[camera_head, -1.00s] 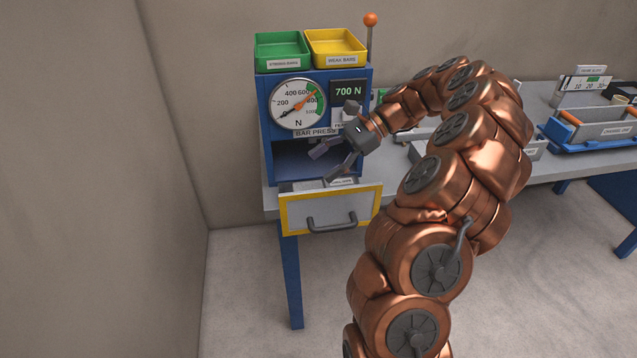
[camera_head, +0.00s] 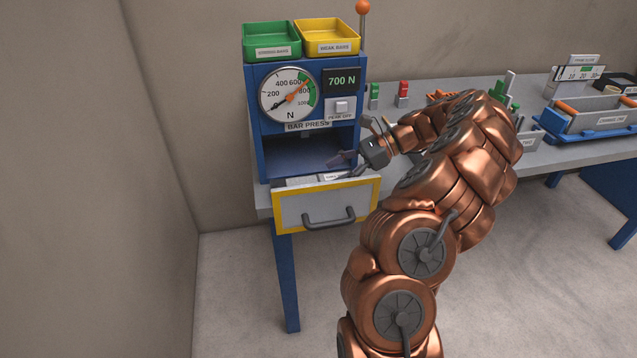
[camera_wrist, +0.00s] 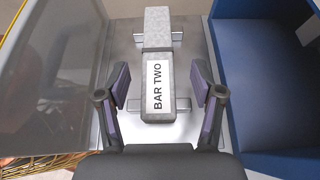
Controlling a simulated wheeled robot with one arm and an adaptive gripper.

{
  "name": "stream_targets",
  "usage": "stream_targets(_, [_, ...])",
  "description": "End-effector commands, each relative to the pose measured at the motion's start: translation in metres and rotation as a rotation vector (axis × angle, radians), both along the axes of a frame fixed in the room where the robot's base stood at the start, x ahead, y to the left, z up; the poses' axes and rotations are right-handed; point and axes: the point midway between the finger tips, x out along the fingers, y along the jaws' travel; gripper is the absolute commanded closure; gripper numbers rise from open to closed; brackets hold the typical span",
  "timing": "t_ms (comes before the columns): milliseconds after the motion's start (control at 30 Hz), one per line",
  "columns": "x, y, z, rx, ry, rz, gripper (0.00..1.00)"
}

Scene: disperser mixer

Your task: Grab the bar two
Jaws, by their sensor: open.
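Bar two is a grey block with a white label reading "BAR TWO" (camera_wrist: 157,108). In the wrist view it lies on a metal plate (camera_wrist: 190,70) with small cross supports. My gripper (camera_wrist: 160,93) is open, with one finger on each side of the bar's near half and a gap on both sides. In the head view my gripper (camera_head: 350,166) is at the mouth of the bar press (camera_head: 257,130), low over its drawer area. The bar itself is hard to make out there.
A yellow-framed drawer front (camera_head: 328,208) with a handle is in front of the press. A green tray (camera_head: 271,40) and a yellow tray (camera_head: 328,36) sit on top. The display reads 700 N. A blue wall (camera_wrist: 262,75) stands close on the right in the wrist view.

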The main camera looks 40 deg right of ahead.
Motion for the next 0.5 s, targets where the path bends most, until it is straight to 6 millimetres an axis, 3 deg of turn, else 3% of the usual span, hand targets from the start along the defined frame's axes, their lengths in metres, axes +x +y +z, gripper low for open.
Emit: stream_targets(500, [0.015, 0.042, -0.014, 0.001, 0.0, 0.002, 0.33])
